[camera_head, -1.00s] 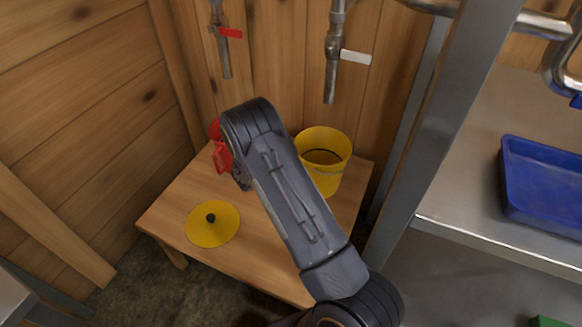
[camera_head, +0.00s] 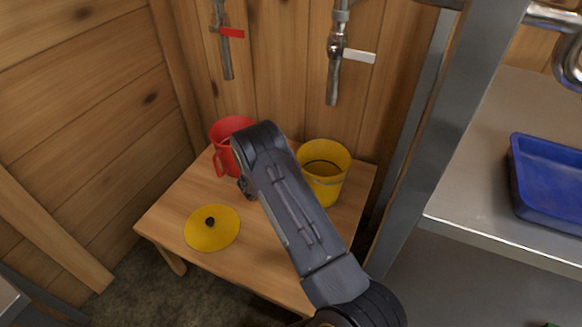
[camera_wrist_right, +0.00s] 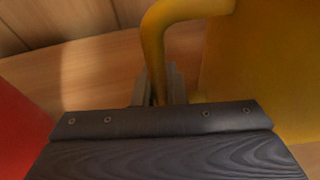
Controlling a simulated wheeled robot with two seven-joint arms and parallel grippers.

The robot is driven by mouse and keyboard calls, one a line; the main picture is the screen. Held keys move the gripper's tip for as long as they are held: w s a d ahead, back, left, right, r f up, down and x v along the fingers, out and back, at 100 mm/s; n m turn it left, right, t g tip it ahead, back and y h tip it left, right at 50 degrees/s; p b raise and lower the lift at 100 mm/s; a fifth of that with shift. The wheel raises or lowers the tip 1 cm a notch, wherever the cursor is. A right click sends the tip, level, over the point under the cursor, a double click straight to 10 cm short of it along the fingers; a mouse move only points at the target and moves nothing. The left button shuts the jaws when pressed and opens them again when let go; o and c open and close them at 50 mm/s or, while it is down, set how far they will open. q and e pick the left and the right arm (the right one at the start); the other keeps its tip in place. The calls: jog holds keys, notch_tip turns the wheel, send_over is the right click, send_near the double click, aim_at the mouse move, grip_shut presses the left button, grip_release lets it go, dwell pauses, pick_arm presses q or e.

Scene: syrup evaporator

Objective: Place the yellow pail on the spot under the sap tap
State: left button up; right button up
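The yellow pail (camera_head: 325,180) is upright over the back right of the small wooden table (camera_head: 262,262), below the tap with the white lever (camera_head: 334,72). I cannot tell whether its base touches the table. In the right wrist view, the fingers of my right gripper (camera_wrist_right: 160,88) sit close on both sides of the yellow pail's handle (camera_wrist_right: 153,45), and the pail's wall (camera_wrist_right: 255,60) is at the right. In the head view my right arm hides the fingers and part of the pail. Any marked spot below the pail is hidden. My left gripper is not in view.
A red pail (camera_head: 222,133) stands left of my arm, below a tap with a red lever (camera_head: 226,45). A yellow lid (camera_head: 199,238) with a black knob lies at the table's front left. A metal post (camera_head: 440,130) and a shelf with a blue tray (camera_head: 550,170) are at the right.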

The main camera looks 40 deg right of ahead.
jog(key=o, duration=0.5)
jog(key=shift+c, duration=0.2)
jog(key=shift+r+p, duration=0.2)
jog(key=shift+p, duration=0.1)
jog(key=p+v, duration=0.2)
jog(key=v, duration=1)
jog(key=shift+a, duration=0.1)
